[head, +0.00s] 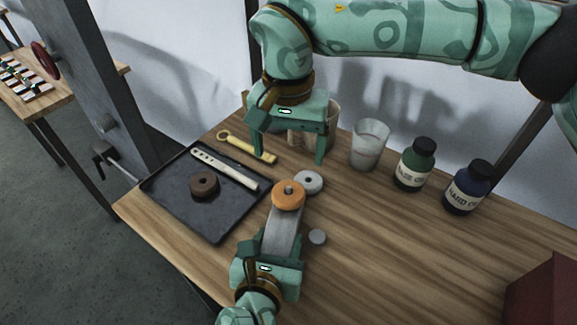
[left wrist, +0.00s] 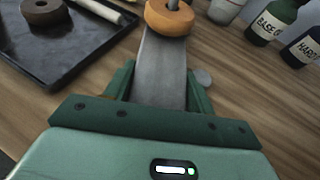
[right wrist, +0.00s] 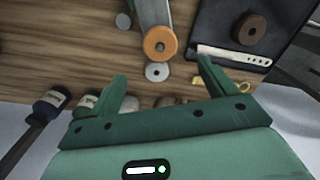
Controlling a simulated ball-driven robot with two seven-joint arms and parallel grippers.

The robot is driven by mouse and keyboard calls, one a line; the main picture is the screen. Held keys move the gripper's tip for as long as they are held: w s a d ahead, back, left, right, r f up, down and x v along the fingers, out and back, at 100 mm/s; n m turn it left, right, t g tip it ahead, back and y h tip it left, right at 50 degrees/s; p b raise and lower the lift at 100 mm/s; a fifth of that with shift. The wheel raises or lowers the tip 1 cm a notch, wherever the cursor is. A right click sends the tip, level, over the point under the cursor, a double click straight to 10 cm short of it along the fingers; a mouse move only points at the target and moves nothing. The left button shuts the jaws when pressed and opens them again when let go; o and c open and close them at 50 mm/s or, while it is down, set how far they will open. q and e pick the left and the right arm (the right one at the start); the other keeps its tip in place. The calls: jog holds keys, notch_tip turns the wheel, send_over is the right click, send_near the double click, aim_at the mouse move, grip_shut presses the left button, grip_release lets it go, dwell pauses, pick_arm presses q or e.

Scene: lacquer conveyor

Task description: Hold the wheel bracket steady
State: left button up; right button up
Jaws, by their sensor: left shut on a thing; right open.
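The wheel bracket (head: 281,231) is a grey metal bar on the wooden table, with an orange wheel (head: 288,196) on a pin at its far end. My left gripper (head: 275,246) is shut on the bracket's near part. The left wrist view shows the bracket (left wrist: 160,72) between the fingers and the orange wheel (left wrist: 170,17) beyond them. My right gripper (head: 288,158) is open and empty above the table, beyond the wheel. In the right wrist view the orange wheel (right wrist: 160,43) shows ahead, between the open fingers' directions.
A grey washer-like disc (head: 309,182) lies beside the wheel, and a small grey disc (head: 317,237) lies right of the bracket. A black tray (head: 165,190) holds a brown ring (head: 204,186) and a pale bar tool (head: 226,170). A glass (head: 370,145) and bottles (head: 415,165) stand at the back right.

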jog(key=shift+r, duration=0.65)
pick_arm(q)
jog(key=o, duration=1.7)
jog(key=shift+o, duration=0.2)
pick_arm(e)
jog(key=shift+r, duration=0.1)
pick_arm(q)
jog(key=r+p, duration=0.2)
jog(key=r, duration=0.1)
jog(key=w+r+p, duration=0.1)
jog(key=r+p, duration=0.4)
jog(key=r, duration=0.2)
jog(key=shift+w+d+p, duration=0.2)
jog(key=shift+p, duration=0.2)
jog(key=shift+f, duration=0.15)
pick_arm(e)
notch_tip(320, 180, up, 9)
jog(key=s, duration=0.1)
jog(key=shift+r+t, duration=0.2)
jog(key=shift+t, duration=0.1)
